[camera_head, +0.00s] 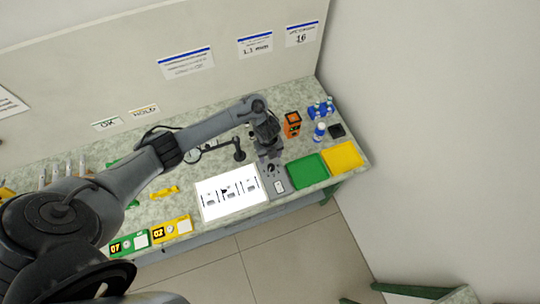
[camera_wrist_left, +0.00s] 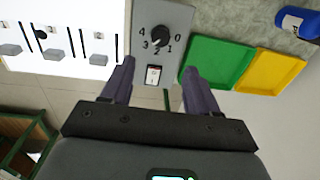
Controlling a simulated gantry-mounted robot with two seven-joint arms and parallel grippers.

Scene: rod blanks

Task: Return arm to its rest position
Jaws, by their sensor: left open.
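My left arm (camera_head: 130,175) reaches in from the left in the head view, out over the bench. My left gripper (camera_head: 270,155) points down near the grey control box (camera_head: 275,182). In the left wrist view my left gripper (camera_wrist_left: 158,72) is open and its two fingers are apart, with nothing between them. The control box (camera_wrist_left: 172,22) with a numbered dial (camera_wrist_left: 160,36) and a rocker switch (camera_wrist_left: 153,74) shows beyond the fingertips. I cannot tell whether the fingers touch the box. My right gripper is in neither view.
A white lit panel (camera_head: 213,208) with dark rods lies left of the box. Green (camera_head: 307,170) and yellow (camera_head: 342,157) trays lie right of it. An orange device (camera_head: 293,124), blue-capped bottles (camera_head: 320,130) and a dark stand (camera_head: 238,151) stand behind. The bench's front edge is close.

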